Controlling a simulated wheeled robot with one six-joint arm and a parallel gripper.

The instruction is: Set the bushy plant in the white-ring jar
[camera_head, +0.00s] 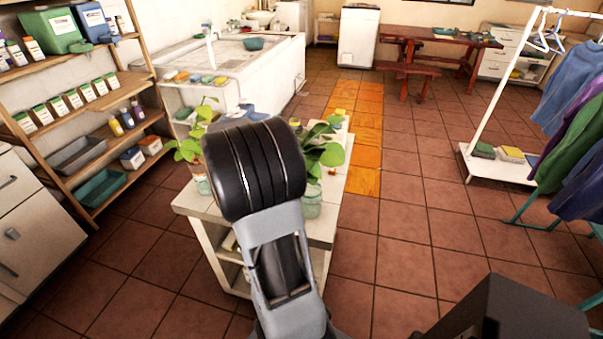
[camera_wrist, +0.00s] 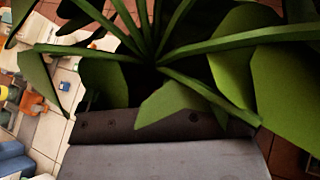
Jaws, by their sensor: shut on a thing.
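The bushy plant (camera_wrist: 150,60), with several green stems and broad leaves, fills the upper part of the wrist view. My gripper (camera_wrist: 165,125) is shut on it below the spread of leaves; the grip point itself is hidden. In the head view my arm covers the gripper, and broad leaves (camera_head: 330,153) show just right of it. A pale green glass jar (camera_head: 312,204) stands on the white bench below those leaves. Another jar (camera_head: 202,185) with a leafy plant (camera_head: 190,148) is at the bench's left. I cannot tell which jar has a white ring.
The white bench (camera_head: 200,207) has small items at its back, partly hidden by my arm. A washbasin counter (camera_head: 285,70) lies behind, shelves (camera_head: 140,87) at left, a clothes rack (camera_head: 495,95) at right. The tiled floor right of the bench is clear.

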